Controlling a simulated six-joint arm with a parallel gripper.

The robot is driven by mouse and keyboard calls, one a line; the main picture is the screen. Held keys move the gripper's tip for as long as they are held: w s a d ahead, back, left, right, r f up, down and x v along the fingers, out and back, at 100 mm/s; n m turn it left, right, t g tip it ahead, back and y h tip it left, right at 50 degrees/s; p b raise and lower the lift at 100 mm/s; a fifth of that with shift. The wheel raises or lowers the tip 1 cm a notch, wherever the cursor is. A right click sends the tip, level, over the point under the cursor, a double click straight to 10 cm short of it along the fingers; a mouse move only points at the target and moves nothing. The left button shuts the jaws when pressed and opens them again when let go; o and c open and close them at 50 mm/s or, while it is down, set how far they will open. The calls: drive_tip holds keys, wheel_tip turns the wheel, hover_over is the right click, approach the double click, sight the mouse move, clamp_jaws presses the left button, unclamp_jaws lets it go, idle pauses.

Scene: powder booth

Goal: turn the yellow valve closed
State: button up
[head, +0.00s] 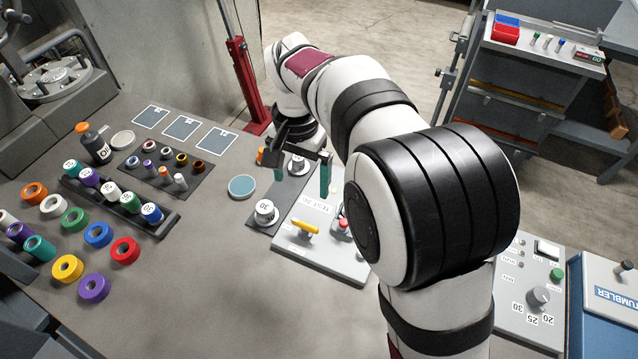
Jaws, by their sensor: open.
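The yellow valve (304,228) is a small lever handle on the pale test panel (287,245), at the panel's front left. It lies slanted across its mount. My gripper (301,172) is above the back of the panel, behind the valve and apart from it. Its two teal-tipped fingers are spread wide, with nothing seen between them but a white knob behind. My arm covers the right part of the panel.
A white weight-like knob marked 30 (264,212) stands left of the valve. A red button (343,224) is right of it, close to my arm. A teal disc (242,187) lies left. Coloured tape rolls (98,235) fill the table's left. The front middle is clear.

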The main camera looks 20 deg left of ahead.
sight(305, 224)
wheel_tip(305, 224, down, 15)
drive_tip(key=shift+r, duration=0.15)
drive_tip(key=c, duration=1.2)
drive_tip(key=shift+o, duration=0.2)
